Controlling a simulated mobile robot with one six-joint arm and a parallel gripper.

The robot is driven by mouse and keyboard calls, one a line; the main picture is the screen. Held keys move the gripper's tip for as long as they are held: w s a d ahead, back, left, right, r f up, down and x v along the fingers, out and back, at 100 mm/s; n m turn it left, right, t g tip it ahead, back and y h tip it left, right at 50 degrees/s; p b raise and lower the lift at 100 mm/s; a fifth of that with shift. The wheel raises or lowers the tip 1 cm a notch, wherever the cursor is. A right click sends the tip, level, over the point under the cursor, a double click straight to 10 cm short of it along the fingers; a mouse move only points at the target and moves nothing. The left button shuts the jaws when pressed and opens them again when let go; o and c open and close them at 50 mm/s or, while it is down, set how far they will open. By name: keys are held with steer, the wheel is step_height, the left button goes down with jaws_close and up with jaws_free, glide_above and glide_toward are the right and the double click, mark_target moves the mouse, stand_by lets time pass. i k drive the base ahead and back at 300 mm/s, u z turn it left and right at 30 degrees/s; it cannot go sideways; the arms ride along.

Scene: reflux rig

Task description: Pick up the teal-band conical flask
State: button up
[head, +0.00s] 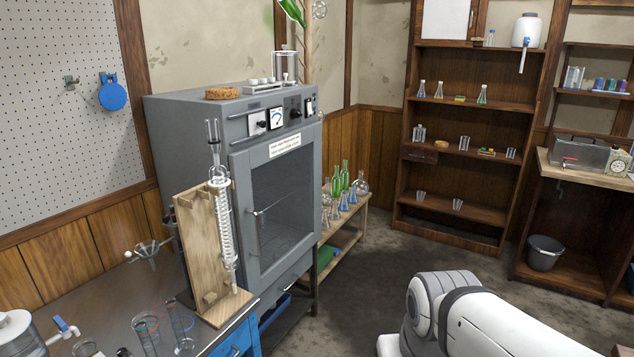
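A small conical flask with a teal-green tint (482,95) stands upright on the upper shelf of the brown bookcase (471,54), right of the middle. It is too small to tell a clear band on it. Two more conical flasks, a left one (421,89) and a right one (439,90), stand on the same shelf to its left. Several conical flasks with bluish parts (343,201) stand on a low wooden bench beside the grey oven; their bands are too small to read. Part of my white arm shows at the bottom right. My gripper is out of view.
The grey oven (190,150) stands at centre left. A metal bench (100,290) in front holds a condenser on a wooden stand (190,240) and glass cylinders. A grey bucket (544,253) sits at the right. Dark floor (380,270) is clear before the bookcase.

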mark_target(351, 198)
steer(key=z, duration=0.2)
steer(key=i, duration=1.75)
steer(key=z, duration=0.25)
steer(key=i, duration=2.5)
